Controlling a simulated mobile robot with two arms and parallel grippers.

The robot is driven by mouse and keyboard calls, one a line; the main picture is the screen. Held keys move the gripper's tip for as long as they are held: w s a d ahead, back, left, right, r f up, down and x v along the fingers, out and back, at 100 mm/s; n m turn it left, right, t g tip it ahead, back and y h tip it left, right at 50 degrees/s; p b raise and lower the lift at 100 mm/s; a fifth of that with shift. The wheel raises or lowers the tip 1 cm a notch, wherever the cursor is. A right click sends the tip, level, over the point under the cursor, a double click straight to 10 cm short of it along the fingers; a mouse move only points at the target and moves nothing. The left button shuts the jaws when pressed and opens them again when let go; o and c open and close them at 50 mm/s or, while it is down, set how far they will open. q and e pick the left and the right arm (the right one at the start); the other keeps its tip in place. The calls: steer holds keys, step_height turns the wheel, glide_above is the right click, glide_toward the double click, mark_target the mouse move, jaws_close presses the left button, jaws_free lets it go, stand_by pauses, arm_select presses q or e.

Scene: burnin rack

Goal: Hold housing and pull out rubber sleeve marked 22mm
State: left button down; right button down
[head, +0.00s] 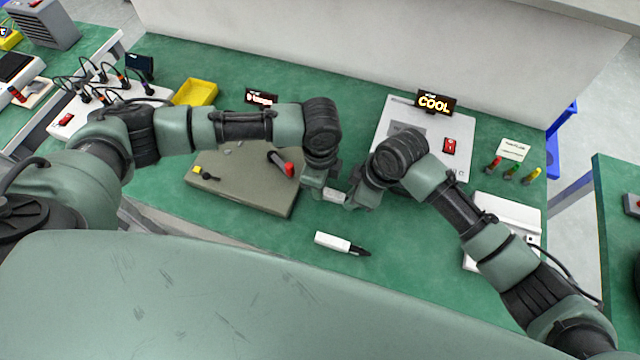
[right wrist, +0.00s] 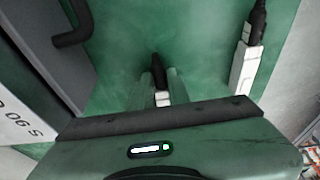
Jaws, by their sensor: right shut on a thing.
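A small white piece (head: 334,195) is between my two grippers above the middle of the table. My right gripper (head: 352,198) is shut on it from the right. In the right wrist view the held piece (right wrist: 162,98) has a white part between the fingers and a black part (right wrist: 157,70) beyond them. My left gripper (head: 314,186) is close to the white piece on its left side; whether its fingers touch it or are shut is hidden. Another white body with a black tip (head: 340,243) lies on the green table in front. No 22mm marking is legible.
White equipment (head: 508,212) is at right. The front middle table is mostly clear.

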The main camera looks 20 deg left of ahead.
stand_by(0.9)
steer(key=c, duration=0.6)
jaws_free()
steer(key=shift+r, duration=0.1)
steer(key=v, duration=1.1)
steer(key=shift+r, duration=0.4)
steer(key=shift+d, duration=0.1)
steer(key=shift+f, duration=0.2)
steer(key=c, duration=0.6)
steer(key=shift+x, duration=1.35)
steer(key=shift+c, duration=1)
